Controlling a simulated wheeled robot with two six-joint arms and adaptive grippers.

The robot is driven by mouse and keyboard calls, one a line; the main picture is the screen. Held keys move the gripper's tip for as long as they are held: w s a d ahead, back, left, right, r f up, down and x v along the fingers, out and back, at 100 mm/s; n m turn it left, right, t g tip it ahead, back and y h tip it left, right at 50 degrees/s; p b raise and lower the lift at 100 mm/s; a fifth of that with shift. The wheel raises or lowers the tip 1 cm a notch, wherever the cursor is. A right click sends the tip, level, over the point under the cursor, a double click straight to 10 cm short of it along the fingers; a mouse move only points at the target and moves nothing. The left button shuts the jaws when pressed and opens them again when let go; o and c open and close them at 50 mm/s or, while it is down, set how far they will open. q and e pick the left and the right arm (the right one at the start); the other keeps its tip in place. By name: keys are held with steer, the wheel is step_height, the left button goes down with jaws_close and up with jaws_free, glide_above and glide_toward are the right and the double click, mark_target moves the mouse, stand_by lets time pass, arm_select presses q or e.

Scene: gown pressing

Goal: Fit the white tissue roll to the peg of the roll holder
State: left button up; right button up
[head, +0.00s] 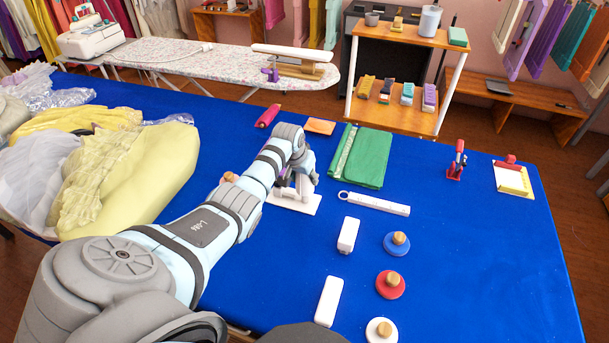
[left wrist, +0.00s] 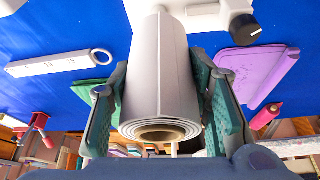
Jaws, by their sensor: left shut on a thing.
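The white tissue roll (left wrist: 160,75) is between the two fingers of my left gripper (left wrist: 163,105) in the left wrist view. The gripper is shut on it, and the roll's near open end with its brown core faces the camera. In the head view my left gripper (head: 298,170) is low over the table, at a white base plate (head: 312,205) with white parts on it, which looks like the roll holder. In the left wrist view a white body with a black knob (left wrist: 248,28) lies beyond the roll. The peg and the roll's far end are hidden. My right gripper is out of view.
White blocks (head: 348,235) and knobbed discs (head: 397,244) stand in front. Yellow garments (head: 130,175) cover the left. The table's right front is clear.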

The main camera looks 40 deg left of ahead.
mark_target(305, 188)
arm_select(q)
steer(key=shift+f+b, duration=2)
steer(key=shift+f, duration=0.8)
steer(key=o, duration=1.4)
steer(key=v, duration=1.2)
